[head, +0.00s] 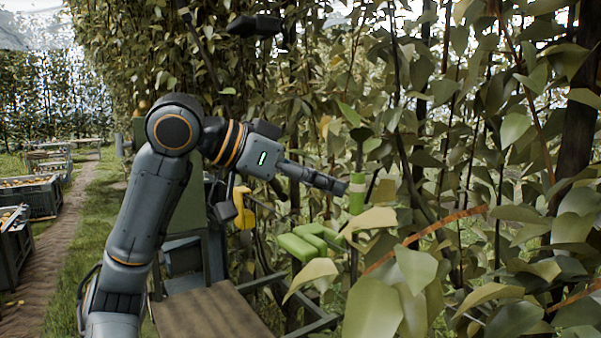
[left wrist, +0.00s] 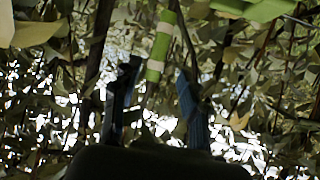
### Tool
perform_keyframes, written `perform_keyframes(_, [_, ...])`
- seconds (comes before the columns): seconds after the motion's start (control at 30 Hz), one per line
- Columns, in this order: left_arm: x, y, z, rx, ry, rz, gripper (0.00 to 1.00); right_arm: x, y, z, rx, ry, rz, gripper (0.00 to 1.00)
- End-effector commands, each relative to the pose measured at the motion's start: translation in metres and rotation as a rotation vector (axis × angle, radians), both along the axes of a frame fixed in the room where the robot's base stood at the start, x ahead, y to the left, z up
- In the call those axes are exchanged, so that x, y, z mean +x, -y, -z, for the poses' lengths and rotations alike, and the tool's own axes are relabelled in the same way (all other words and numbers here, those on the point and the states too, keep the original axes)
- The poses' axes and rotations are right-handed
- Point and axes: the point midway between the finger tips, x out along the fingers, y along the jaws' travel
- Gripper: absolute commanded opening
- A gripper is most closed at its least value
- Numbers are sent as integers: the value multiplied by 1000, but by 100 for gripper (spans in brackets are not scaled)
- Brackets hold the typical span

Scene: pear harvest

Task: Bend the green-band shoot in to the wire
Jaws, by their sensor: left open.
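The shoot with the green band (head: 357,198) stands upright in the foliage, right of centre in the head view. In the left wrist view the green and white band (left wrist: 160,45) runs up between the finger ends. My left gripper (head: 342,186) reaches in from the left, with its fingertips close beside the band. In the left wrist view its two fingers (left wrist: 158,72) stand apart, with the band's lower end between their tips. I cannot tell whether either finger touches the shoot. I cannot clearly pick out the wire among the leaves. My right gripper does not show.
Green blocks (head: 308,241) sit below the gripper, partly behind large leaves (head: 372,308). A yellow tool (head: 243,208) hangs beneath my forearm. A brown board (head: 210,312) lies below. Dense leaves crowd the right side. Crates (head: 38,197) stand by the path at left.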

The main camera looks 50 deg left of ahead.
Motion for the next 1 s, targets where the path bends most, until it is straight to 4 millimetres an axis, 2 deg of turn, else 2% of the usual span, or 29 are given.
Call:
perform_keyframes(0.1, [-17,-5,-9,0,2,-1,44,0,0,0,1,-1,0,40])
perform_keyframes(0.3, [-31,-9,-15,-1,1,1,44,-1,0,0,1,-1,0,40])
perform_keyframes(1.0, [-32,-9,-16,0,0,1,44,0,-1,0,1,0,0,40])
